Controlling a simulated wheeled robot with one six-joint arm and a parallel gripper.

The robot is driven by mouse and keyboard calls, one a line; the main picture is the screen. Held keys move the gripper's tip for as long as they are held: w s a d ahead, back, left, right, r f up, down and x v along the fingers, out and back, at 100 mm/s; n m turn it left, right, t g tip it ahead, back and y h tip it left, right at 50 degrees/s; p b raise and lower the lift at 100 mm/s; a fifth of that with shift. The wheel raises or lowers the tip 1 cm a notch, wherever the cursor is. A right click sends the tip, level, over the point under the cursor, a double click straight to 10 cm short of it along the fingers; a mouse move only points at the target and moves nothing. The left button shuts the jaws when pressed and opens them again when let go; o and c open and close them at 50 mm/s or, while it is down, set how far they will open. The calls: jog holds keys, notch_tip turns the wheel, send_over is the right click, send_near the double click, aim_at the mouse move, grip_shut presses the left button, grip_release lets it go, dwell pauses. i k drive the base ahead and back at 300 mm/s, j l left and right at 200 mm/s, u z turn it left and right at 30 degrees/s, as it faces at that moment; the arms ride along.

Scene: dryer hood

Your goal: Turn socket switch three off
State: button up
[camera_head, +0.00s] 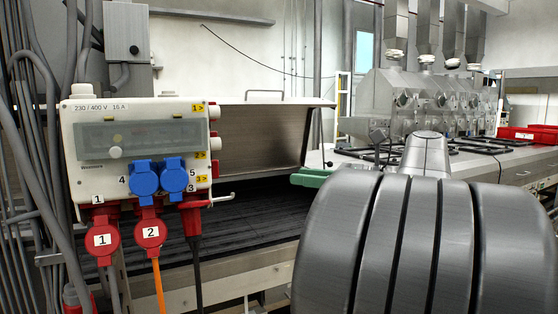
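A white socket box (90,165) marked 230/400 V 16 A hangs at the left of the head view. Yellow labels with 1, 2 and 3 and arrows run down its right edge. The label for three (202,179) is the lowest. Small red and white switches stick out of the box's right side, and the lowest one (215,169) is near label three. It is too small to tell its position. My gripper cannot be made out. A large dark grey banded part, which looks like my arm, fills the lower right.
Blue plugs (159,178) and red plugs (102,239) with hanging cables sit on the box's front and underside. A metal hood (268,130) stands open right of the box. A green object (311,177) lies near the bench edge. Grey machines stand behind.

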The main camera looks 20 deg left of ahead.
aim_at(214, 163)
jog(key=i+l+u, duration=0.2)
jog(key=i+l, duration=0.2)
jog(key=i+l+u, duration=0.2)
jog(key=u, duration=0.25)
jog(key=i+l+u, duration=0.3)
jog(key=u, duration=0.2)
jog(key=i+l+u, duration=0.15)
jog(key=l+u, duration=0.3)
